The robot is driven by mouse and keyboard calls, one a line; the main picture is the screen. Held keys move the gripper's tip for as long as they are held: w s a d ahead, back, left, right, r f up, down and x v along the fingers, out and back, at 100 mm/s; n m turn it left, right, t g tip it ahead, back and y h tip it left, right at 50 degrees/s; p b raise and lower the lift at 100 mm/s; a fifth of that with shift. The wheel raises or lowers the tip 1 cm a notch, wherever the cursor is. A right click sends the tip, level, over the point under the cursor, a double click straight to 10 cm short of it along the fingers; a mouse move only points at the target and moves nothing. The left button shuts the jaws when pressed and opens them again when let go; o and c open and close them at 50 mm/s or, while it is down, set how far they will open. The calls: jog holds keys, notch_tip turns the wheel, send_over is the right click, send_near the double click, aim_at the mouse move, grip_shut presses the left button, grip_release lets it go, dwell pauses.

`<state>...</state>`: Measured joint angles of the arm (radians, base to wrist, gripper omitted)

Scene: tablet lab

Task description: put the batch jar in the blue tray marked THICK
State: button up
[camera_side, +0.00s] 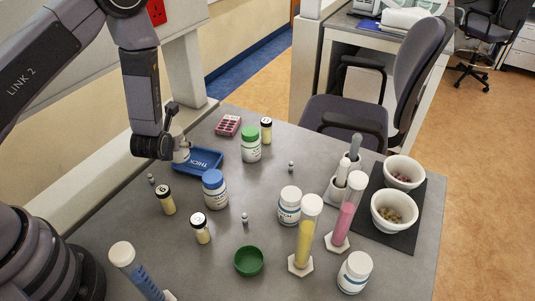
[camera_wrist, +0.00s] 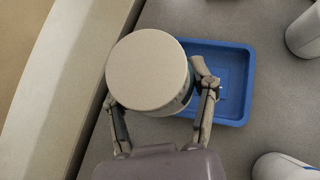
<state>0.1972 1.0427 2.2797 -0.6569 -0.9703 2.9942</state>
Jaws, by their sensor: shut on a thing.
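My gripper (camera_wrist: 158,90) is shut on a white-lidded jar (camera_wrist: 148,70), one finger on each side of it. The jar looks upright, and its lid hides most of its body in the wrist view. In the side view the pale jar (camera_side: 182,152) is partly hidden under my gripper (camera_side: 176,128). The blue tray (camera_side: 207,164) marked THICK lies at the left back of the table. In the wrist view the jar overlaps the left part of the tray (camera_wrist: 247,85). I cannot tell whether the jar touches the tray floor.
A blue-lidded jar (camera_side: 214,188) and a green-lidded jar (camera_side: 250,146) stand close to the tray. A red rack (camera_side: 228,126) is behind it. Small black-capped vials (camera_side: 166,200) stand in front. A pale ledge (camera_wrist: 55,90) runs along the table's left edge.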

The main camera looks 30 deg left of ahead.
jog(key=shift+f, duration=0.55)
jog(key=shift+f, duration=0.1)
jog(key=shift+f, duration=0.4)
jog(key=o, duration=1.2)
